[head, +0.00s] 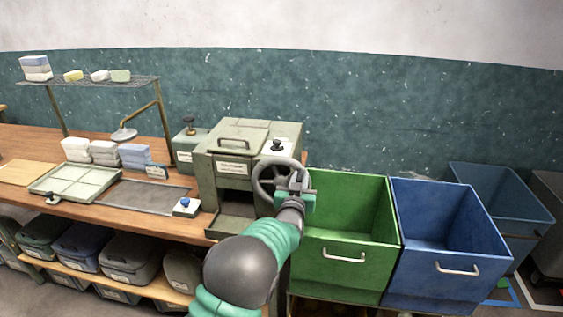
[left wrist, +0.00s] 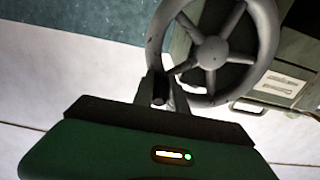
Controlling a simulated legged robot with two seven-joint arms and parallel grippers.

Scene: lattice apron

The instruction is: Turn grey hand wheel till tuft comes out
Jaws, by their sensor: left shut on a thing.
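The grey hand wheel (head: 257,181) is on the right side of a grey-green box machine (head: 229,140). It has a round rim, spokes and a hub, and also shows large in the left wrist view (left wrist: 212,53). My left gripper (head: 297,186) is at the wheel's right edge in the head view. Its fingers (left wrist: 166,92) are shut at the lower left of the rim in the left wrist view; the exact grip spot is partly hidden. The machine's low front opening (head: 236,206) looks dark, and I see no tuft there. My right gripper is not in view.
A green bin (head: 347,270) and a blue bin (head: 455,277) stand right of the machine, close to my left arm. Trays (head: 147,197) and folded cloth stacks (head: 104,152) lie on the wooden bench left of it. A wire shelf (head: 95,83) stands above.

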